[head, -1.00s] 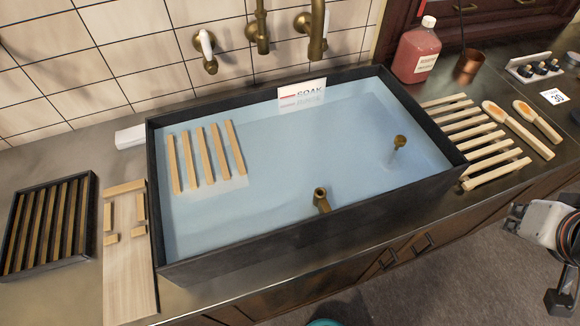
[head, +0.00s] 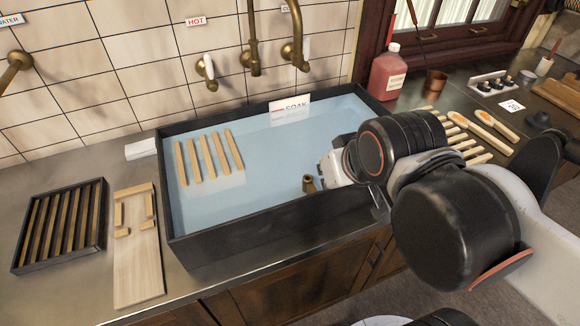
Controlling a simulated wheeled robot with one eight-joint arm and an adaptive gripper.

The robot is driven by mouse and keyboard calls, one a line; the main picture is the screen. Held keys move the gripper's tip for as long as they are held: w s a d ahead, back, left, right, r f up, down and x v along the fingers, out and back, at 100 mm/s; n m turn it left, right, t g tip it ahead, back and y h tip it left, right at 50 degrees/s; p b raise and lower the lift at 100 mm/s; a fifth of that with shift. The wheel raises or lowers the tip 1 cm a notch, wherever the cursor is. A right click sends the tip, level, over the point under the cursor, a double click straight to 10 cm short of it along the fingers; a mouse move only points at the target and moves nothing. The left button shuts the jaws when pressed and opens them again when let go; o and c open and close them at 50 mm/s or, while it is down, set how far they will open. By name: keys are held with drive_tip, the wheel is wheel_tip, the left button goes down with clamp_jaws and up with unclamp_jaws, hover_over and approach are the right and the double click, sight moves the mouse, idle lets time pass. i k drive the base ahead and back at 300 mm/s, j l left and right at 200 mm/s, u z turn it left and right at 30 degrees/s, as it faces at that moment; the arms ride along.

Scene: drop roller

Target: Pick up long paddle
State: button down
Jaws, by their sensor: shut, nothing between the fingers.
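Two wooden paddles with orange-marked heads lie side by side on the counter right of the basin. The nearer, longer one is the long paddle (head: 487,137); the shorter paddle (head: 502,127) lies just beyond it. My arm crosses the right part of the view. My gripper (head: 379,206) shows only in part below the wrist, over the basin's front right side. It is shut and empty, left of the paddles and apart from them. Most of its fingers are hidden behind my arm.
A black-walled basin (head: 240,225) of blue water holds several wooden slats (head: 208,158) and a brass fitting (head: 309,184). Wooden slats (head: 470,153) lie between basin and paddles, partly hidden by my arm. A pink bottle (head: 388,72) and copper cup (head: 436,81) stand behind.

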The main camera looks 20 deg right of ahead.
sight(455, 117)
drive_tip(key=l+z, duration=0.1)
drive_tip(key=z, duration=1.6)
drive_tip(key=i+l+u, duration=0.35)
drive_tip(key=i+l, duration=0.7)
